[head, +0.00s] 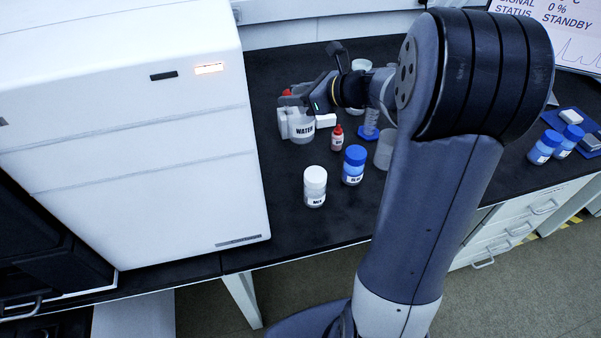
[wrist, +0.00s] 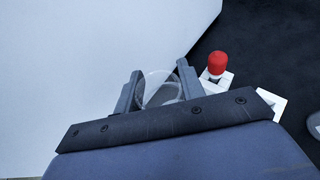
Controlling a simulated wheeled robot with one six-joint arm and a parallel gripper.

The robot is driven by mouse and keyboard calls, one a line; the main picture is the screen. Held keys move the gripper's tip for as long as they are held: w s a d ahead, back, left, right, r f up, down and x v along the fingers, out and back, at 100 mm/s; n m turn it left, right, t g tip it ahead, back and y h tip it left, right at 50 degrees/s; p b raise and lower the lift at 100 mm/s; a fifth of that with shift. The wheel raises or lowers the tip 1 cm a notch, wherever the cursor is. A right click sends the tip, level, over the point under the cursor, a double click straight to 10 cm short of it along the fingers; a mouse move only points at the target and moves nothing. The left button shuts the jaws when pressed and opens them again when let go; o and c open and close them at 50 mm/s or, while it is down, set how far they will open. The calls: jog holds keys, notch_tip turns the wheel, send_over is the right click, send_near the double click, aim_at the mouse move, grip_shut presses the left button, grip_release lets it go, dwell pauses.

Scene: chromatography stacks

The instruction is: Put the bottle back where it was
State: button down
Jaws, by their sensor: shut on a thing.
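A clear bottle labelled WATER (head: 304,132) is between the fingers of my gripper (head: 305,122), beside the white instrument. My gripper is shut on it. In the wrist view the clear round top of the bottle (wrist: 160,88) shows between the two grey fingers of my gripper (wrist: 157,84). The bottle looks about upright. I cannot tell whether its base touches the bench; its lower part is hidden in the wrist view. A red cap (wrist: 217,63) stands just right of the fingers in the wrist view.
The big white instrument (head: 130,120) walls off the left. Near the gripper stand a small red-capped bottle (head: 337,138), a blue-capped bottle (head: 354,165), a white-capped bottle (head: 315,187) and a clear beaker (head: 385,148). The black bench (head: 285,220) is clear at the front.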

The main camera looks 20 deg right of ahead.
aim_at(297, 127)
jog(key=shift+a+b, duration=0.1)
jog(key=shift+b, duration=0.25)
notch_tip(297, 127, down, 10)
jog(key=shift+r+b, duration=0.2)
jog(key=shift+b, duration=0.85)
jog(key=shift+f, duration=0.2)
jog(key=c, duration=0.9)
grip_release()
jog(key=shift+r, duration=0.1)
jog(key=shift+s+d+r, duration=0.2)
jog(key=p+v, duration=0.1)
jog(key=v, duration=1)
jog(key=shift+s, duration=0.25)
